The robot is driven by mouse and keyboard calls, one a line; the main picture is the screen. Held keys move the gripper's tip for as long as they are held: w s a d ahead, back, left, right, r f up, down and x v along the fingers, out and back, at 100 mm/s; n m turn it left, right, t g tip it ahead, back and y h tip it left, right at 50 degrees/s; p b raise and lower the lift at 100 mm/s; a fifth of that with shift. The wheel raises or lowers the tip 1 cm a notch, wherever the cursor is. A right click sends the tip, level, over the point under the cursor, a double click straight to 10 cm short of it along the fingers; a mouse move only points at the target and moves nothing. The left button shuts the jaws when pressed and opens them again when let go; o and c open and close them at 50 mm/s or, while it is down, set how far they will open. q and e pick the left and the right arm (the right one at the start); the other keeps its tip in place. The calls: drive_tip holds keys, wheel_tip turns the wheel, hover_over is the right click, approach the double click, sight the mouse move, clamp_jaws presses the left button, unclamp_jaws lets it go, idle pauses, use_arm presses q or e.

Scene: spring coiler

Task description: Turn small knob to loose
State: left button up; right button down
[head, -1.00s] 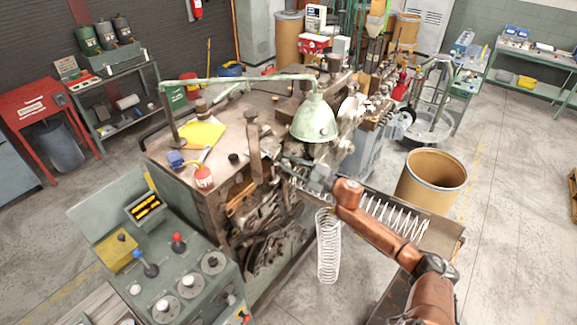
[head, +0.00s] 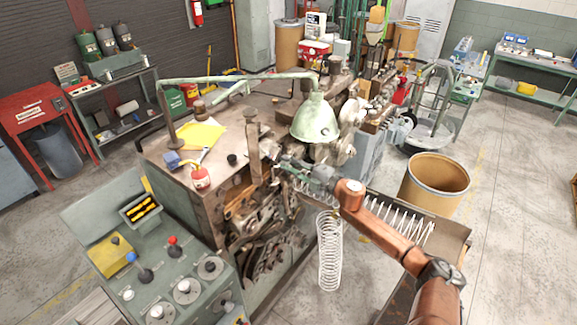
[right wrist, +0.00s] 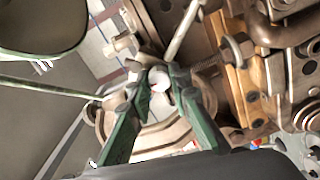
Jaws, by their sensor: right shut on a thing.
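The coiling machine (head: 190,178) stands in the middle of the head view. My right arm comes in from the lower right, and its gripper (head: 280,158) is at the machine's front side, just below the green lamp shade (head: 315,120). In the right wrist view, the gripper's two green fingers (right wrist: 159,82) are closed around a small pale round knob (right wrist: 161,78). A larger round metal part lies behind the fingertips. In the head view the knob is too small and covered to make out. My left gripper is not in view.
A control panel (head: 190,268) with knobs and levers stands at the lower left. A white coil spring (head: 330,255) hangs below my right arm. A tray (head: 455,232) with another spring and a brown drum (head: 434,180) are to the right. The lamp shade is close above the gripper.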

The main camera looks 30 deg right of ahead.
idle(0.4)
drive_tip(key=c, duration=1.8)
unclamp_jaws()
drive_tip(key=shift+o, duration=0.2)
drive_tip(key=v, duration=1.2)
drive_tip(key=shift+d+f, duration=0.1)
